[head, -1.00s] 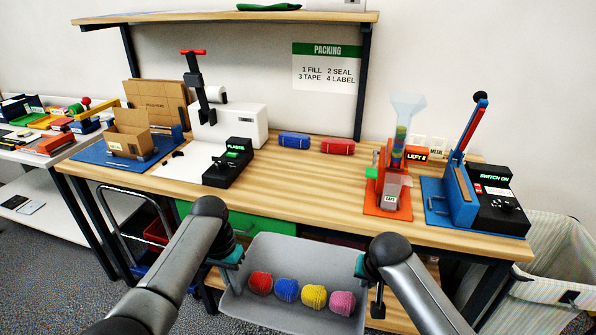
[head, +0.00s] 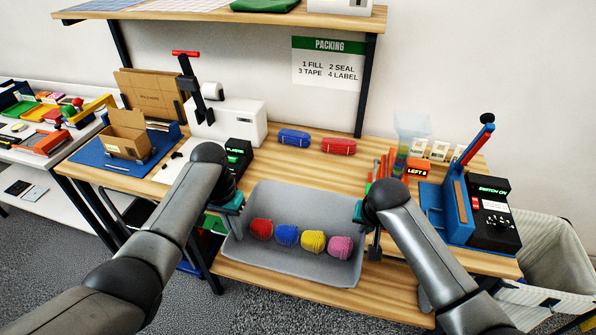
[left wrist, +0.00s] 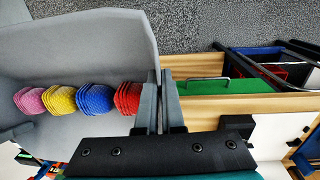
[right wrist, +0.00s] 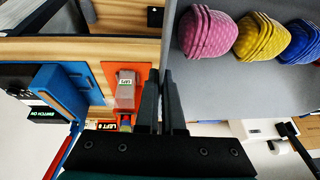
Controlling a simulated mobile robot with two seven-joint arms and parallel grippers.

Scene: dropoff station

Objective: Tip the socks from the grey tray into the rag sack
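The grey tray (head: 330,270) is held between my two grippers in front of the packing bench. In it lie rolled socks in a row: red (head: 261,229), blue (head: 286,235), yellow (head: 313,241) and pink (head: 340,246). My left gripper (head: 228,212) is shut on the tray's left wall, which also shows between its fingers in the left wrist view (left wrist: 160,100). My right gripper (head: 364,212) is shut on the tray's right wall, as the right wrist view (right wrist: 162,102) shows. A pale fabric sack (head: 560,262) in a frame stands at the far right; its label cannot be read.
The bench (head: 300,168) carries a blue lever device (head: 450,205), a black switch box (head: 488,215), a cardboard box (head: 127,135) and red and blue rolls near its back. A lower wooden shelf (head: 310,295) lies below the tray. A side table stands at left.

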